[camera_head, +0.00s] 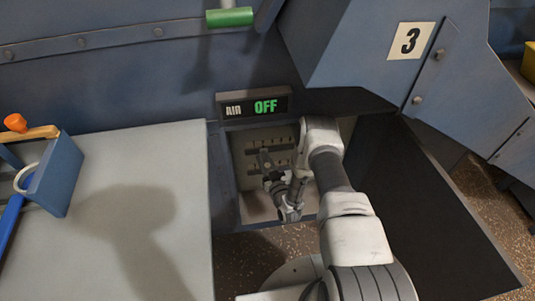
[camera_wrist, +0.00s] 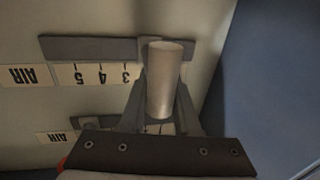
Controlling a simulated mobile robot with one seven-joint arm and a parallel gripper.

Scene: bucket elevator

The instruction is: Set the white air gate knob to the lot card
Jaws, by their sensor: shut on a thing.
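The white air gate knob (camera_wrist: 168,75), a pale cylinder, stands between the fingers of my gripper (camera_wrist: 160,105) in the wrist view. The gripper is shut on it. The knob sits at the upper slot (camera_wrist: 90,48), to the right of the 3 mark on the scale (camera_wrist: 98,75); the numbers beyond 3 are hidden behind knob and fingers. In the head view my gripper (camera_head: 270,178) reaches into the recessed panel (camera_head: 240,150), where the knob is hard to make out.
A display (camera_head: 254,106) above the panel reads OFF in green. A second, lower slot (camera_wrist: 90,122) has its own AIR label. A grey table (camera_head: 150,225) with a blue holder (camera_head: 55,175) stands left. A blue housing with a number 3 plate (camera_head: 411,41) overhangs at right.

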